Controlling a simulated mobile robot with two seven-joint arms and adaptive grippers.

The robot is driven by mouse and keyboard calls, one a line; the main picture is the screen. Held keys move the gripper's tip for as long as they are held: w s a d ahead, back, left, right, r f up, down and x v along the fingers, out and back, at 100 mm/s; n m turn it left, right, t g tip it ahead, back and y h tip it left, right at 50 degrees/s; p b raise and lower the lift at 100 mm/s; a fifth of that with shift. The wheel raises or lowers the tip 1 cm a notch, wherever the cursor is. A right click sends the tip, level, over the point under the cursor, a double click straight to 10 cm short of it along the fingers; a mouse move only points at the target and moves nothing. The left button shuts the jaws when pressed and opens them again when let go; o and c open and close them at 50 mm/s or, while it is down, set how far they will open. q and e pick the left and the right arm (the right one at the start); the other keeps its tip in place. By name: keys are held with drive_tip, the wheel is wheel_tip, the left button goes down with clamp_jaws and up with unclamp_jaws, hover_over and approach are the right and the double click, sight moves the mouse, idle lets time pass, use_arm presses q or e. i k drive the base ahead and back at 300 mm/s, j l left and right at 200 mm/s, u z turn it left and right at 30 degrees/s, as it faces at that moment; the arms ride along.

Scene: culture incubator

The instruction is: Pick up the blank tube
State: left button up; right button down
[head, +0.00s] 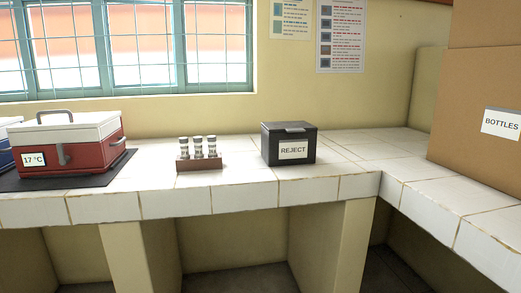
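Three small tubes stand upright in a brown rack (199,164) on the white tiled counter, near the middle of the head view. They are the left tube (184,147), the middle tube (198,147) and the right tube (212,146). Each has dark and light bands. They are too small for me to tell which one is blank. Neither of my grippers is in view.
A black box labelled REJECT (289,144) stands right of the rack. A red and white cooler marked 17 °C (70,146) sits on a dark mat at left, beside a partly visible blue one (6,150). A large BOTTLES carton (470,120) stands at right. Counter (245,187) before the rack is clear.

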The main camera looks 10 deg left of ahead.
sight(211, 139)
drive_tip(key=i+j+z, duration=0.3)
drive_tip(key=z, duration=0.2)
drive_tip(key=i+j+z, duration=0.3)
drive_tip(key=j+z, duration=0.15)
